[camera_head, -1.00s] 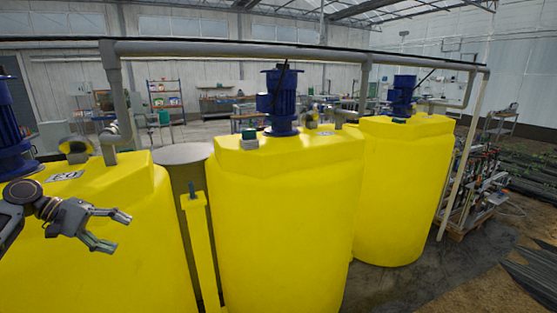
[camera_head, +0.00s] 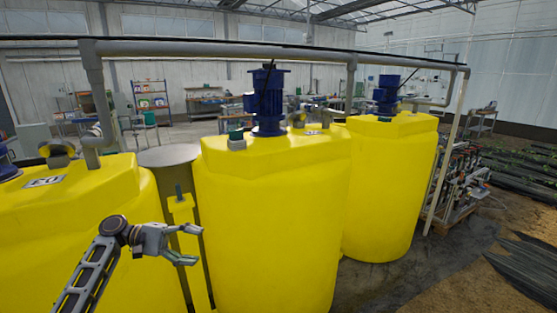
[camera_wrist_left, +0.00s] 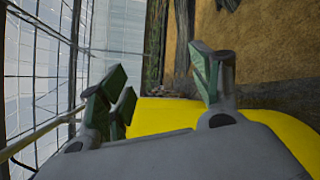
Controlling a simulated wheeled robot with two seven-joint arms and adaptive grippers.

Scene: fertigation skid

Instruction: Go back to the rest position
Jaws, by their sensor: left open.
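My left gripper (camera_head: 188,244) is in the lower left of the head view, in front of the yellow tanks. Its jaws are apart and nothing is between them. In the left wrist view its fingers (camera_wrist_left: 160,88) with green pads stand wide apart, with a yellow surface (camera_wrist_left: 155,115) behind them. My right gripper does not show in either view.
A yellow tank (camera_head: 80,240) stands at the left, another (camera_head: 270,220) in the middle and a third (camera_head: 390,190) at the right. Blue motors (camera_head: 268,100) sit on top. A grey pipe (camera_head: 220,50) runs above them. Bare floor (camera_head: 440,280) lies at the lower right.

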